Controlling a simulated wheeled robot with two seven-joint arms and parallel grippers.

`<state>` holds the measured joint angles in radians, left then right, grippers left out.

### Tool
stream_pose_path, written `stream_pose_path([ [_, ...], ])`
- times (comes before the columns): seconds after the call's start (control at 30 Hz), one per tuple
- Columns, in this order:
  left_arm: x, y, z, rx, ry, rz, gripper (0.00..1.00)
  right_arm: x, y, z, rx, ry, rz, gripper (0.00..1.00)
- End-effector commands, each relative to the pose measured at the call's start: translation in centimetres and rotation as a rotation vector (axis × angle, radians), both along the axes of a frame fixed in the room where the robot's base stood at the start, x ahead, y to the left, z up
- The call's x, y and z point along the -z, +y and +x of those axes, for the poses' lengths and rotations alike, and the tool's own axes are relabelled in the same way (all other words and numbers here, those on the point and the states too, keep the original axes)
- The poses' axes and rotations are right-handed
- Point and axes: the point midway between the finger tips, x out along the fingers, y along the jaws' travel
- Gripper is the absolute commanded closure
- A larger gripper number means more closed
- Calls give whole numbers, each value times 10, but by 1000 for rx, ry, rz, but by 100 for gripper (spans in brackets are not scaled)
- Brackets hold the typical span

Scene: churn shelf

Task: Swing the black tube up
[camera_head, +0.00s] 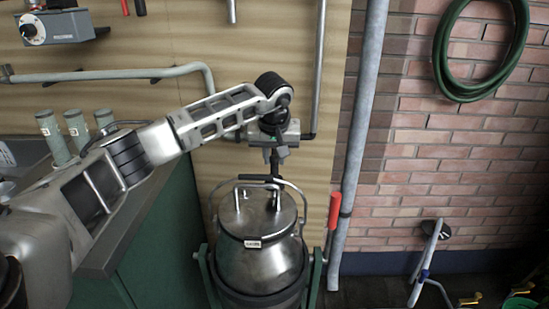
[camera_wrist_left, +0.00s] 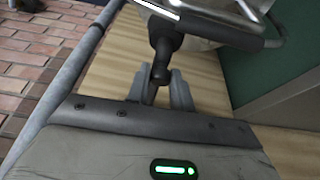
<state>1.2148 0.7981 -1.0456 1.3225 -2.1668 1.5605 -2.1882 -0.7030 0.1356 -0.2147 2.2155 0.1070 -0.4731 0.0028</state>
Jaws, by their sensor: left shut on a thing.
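The black tube (camera_head: 258,178) lies level across the top of a metal hoop over the steel churn (camera_head: 262,260). It also shows in the left wrist view (camera_wrist_left: 225,36), with a short black stem ending in a round knob (camera_wrist_left: 160,72). My left gripper (camera_head: 275,155) points down above the churn lid. In the left wrist view its two fingers (camera_wrist_left: 162,92) are closed around the knob end of the stem. The far side of the knob is hidden. My right gripper is not in view.
The churn sits in a green frame (camera_head: 206,275) with a red-gripped lever (camera_head: 333,210) at its right. A grey pipe (camera_head: 355,140) rises beside it. A green bench with several grey-green cylinders (camera_head: 75,128) stands left. A coiled hose (camera_head: 440,60) hangs on the brick wall.

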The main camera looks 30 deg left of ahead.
Motion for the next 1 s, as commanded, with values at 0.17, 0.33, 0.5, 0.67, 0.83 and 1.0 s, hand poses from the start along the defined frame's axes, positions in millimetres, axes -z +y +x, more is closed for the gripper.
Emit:
stream_pose_path([
  [0.17,-7,1,2,-1,-7,1,90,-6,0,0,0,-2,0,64],
  [0.33,-7,1,2,-1,-7,1,90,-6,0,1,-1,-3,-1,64],
  [0.5,-11,2,2,-2,-7,1,90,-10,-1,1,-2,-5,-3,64],
  [0.67,-23,4,5,-3,-9,1,90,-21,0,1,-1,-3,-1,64],
  [0.83,-34,5,8,-2,-10,1,90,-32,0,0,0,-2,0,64],
  [1.0,-39,7,10,-2,-8,2,90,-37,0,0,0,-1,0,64],
])
